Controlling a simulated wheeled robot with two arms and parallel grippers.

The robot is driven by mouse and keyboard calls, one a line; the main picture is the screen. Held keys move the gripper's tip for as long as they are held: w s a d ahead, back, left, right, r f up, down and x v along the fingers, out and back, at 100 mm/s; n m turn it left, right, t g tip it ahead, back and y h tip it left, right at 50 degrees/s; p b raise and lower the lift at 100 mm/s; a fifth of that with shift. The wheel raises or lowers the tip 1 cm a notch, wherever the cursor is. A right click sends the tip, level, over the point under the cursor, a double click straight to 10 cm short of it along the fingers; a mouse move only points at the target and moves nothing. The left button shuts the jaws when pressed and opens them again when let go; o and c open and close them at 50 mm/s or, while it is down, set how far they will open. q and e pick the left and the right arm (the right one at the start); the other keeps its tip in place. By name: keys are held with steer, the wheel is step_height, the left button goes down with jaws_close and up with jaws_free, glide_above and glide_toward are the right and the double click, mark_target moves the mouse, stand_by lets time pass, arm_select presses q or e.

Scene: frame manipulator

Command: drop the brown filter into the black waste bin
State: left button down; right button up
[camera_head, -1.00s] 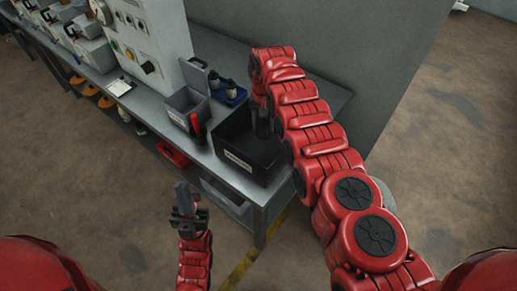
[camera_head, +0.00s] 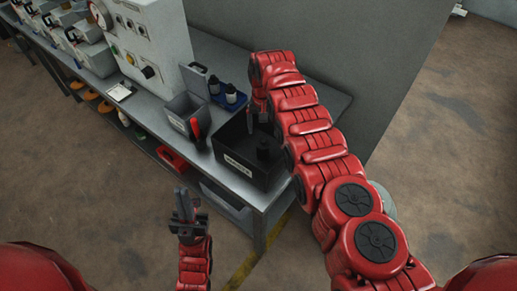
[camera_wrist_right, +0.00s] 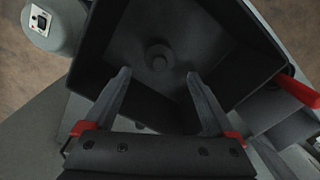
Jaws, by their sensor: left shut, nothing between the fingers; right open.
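The black waste bin (camera_head: 235,169) stands on the bench corner with a white label on its front. A dark round filter (camera_head: 264,151) is inside it; its brown colour does not show in this light. In the right wrist view the filter (camera_wrist_right: 158,57) is inside the bin (camera_wrist_right: 215,45), beyond the fingertips and apart from them. My right gripper (camera_head: 257,119) is over the bin, open, with nothing between its fingers (camera_wrist_right: 158,76). My left gripper (camera_head: 182,205) is shut and empty, in front of the bench and left of the bin.
A grey container (camera_head: 184,112) with a red-handled tool (camera_head: 196,130) stands left of the bin. A blue tray (camera_head: 229,99) with dark bottles is behind it. A panelled machine (camera_head: 150,45) and a grey wall (camera_head: 330,50) bound the bench.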

steer(key=shift+r, duration=0.5)
step_height(320, 180, up, 16)
steer(key=p, duration=0.3)
steer(key=shift+f, duration=0.15)
